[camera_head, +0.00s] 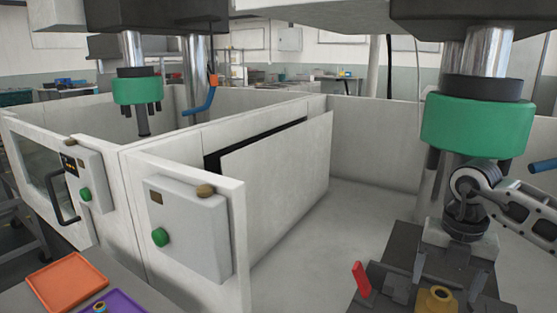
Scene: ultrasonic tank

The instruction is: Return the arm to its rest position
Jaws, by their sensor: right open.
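My right arm (520,205) comes in from the right edge, inside the bay at the right. My right gripper (464,222) is at its end, pointing down below a large green spindle collar (478,128). It is open; the fingertips are small and dark and hard to make out. It is close above or behind a dark fixture (400,290); I cannot tell whether they touch. A brass-coloured part (437,299) sits on the fixture in front of the gripper. My left arm and gripper are not in view.
Grey walls (275,185) enclose the bay, with free floor (335,235) left of the fixture. A red lever (361,280) stands at the fixture's left. A control box (188,225) is on the near wall. An orange tray (68,283) and a purple tray (125,303) lie lower left.

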